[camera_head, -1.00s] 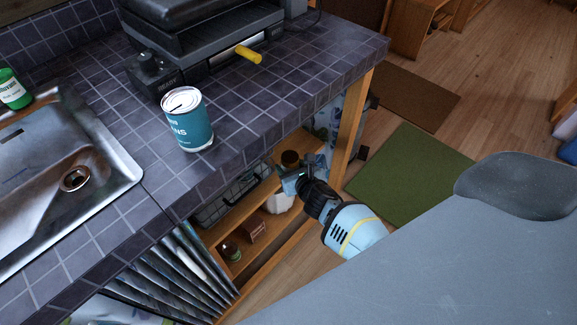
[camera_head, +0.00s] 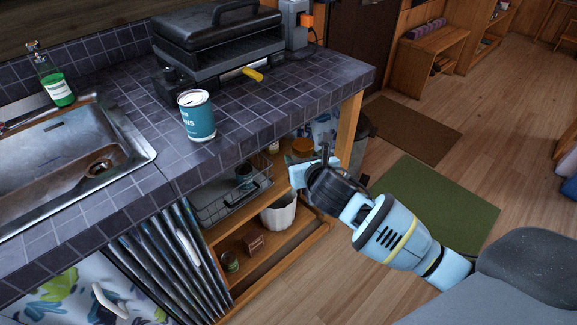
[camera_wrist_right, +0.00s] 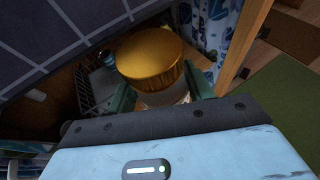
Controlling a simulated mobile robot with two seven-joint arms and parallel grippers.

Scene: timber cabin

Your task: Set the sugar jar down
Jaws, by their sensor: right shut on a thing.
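The sugar jar has a golden lid (camera_wrist_right: 150,52) and a pale, clear body, and sits between the fingers of my right gripper (camera_wrist_right: 160,95) in the wrist view. In the head view the amber lid (camera_head: 303,146) shows just past my right gripper (camera_head: 299,170), under the counter's edge at the open shelves' right end. The jar looks upright. Its lower part is hidden by the gripper, so I cannot tell whether its base touches the wooden shelf (camera_head: 238,215). My left gripper is out of view.
A wire basket (camera_head: 215,208) with a dark cup stands left of the jar. A white pot (camera_head: 279,212) stands on a lower shelf. The wooden post (camera_head: 350,125) and the tiled counter (camera_head: 270,118) bound the space. A teal can (camera_head: 197,122) stands on the counter.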

